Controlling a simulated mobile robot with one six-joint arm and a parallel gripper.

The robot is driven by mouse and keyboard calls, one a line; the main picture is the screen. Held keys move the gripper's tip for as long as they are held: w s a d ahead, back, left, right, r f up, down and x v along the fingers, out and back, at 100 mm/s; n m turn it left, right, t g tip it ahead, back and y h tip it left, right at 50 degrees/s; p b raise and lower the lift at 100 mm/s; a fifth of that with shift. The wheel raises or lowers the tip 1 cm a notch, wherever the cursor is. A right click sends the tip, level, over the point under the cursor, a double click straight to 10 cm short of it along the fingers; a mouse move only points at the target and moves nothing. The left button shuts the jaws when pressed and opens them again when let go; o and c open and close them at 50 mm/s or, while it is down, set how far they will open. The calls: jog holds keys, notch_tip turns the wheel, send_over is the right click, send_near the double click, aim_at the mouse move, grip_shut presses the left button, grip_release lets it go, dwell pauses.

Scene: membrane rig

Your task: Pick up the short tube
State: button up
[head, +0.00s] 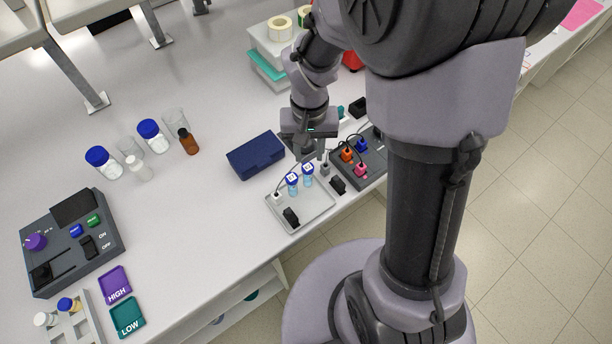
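My gripper (308,150) points down over the back edge of a light grey tray (309,219), just right of a dark blue box. Its fingers are small and partly hidden, so I cannot tell whether they are open or shut. A thin dark tube (284,182) appears to arc from a white fitting (277,198) at the tray's left towards my gripper. A second small pale fitting (325,169) is near the right side. I cannot tell for sure which piece is the short tube.
Black clips (290,216) stand at the tray's front and right. A dark unit (372,172) with orange, blue and pink connectors is to its right. The dark blue box (256,156) is close on the left. Bottles and a control box (72,242) are farther left.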

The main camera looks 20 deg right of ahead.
aim_at(308, 176)
notch_tip(308, 176, down, 11)
jog(key=b, duration=0.7)
jog(key=shift+a, duration=0.15)
jog(key=shift+s+r, duration=0.1)
jog(key=shift+r, duration=0.05)
grip_shut()
